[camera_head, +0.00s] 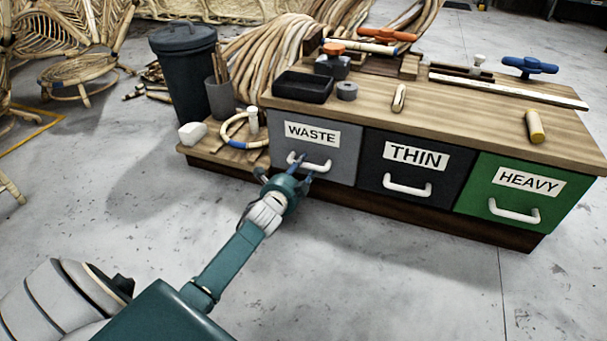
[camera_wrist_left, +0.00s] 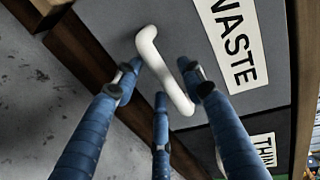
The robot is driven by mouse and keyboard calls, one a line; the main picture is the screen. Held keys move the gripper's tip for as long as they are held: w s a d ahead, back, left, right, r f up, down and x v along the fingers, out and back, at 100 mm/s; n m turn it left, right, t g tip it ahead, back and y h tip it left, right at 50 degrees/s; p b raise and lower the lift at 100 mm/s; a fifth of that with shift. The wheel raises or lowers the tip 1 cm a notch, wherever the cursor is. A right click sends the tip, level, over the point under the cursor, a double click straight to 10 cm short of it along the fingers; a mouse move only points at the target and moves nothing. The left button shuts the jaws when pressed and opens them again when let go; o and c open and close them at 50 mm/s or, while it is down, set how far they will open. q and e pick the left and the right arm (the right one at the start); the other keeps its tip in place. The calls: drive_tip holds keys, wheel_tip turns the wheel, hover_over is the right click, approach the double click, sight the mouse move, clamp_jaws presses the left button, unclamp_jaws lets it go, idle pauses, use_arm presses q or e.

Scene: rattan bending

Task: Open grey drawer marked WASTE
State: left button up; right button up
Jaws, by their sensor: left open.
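The grey drawer (camera_head: 336,157) marked WASTE is the leftmost of three drawers in the wooden bench, and it looks closed. Its white handle (camera_head: 310,163) runs across the front below the label. My left gripper (camera_head: 301,167) is at this handle with its blue fingers open. In the left wrist view the handle (camera_wrist_left: 165,72) lies between the spread fingers (camera_wrist_left: 162,92), with fingers on both sides of it. Whether any finger touches the handle I cannot tell. My right gripper is not in view.
The black THIN drawer (camera_head: 424,172) and green HEAVY drawer (camera_head: 509,196) sit to the right, both looking closed. The floor in front is clear.

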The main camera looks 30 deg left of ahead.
use_arm(q)
drive_tip(key=shift+b+x, duration=0.3)
drive_tip(key=shift+x, duration=0.55)
clamp_jaws()
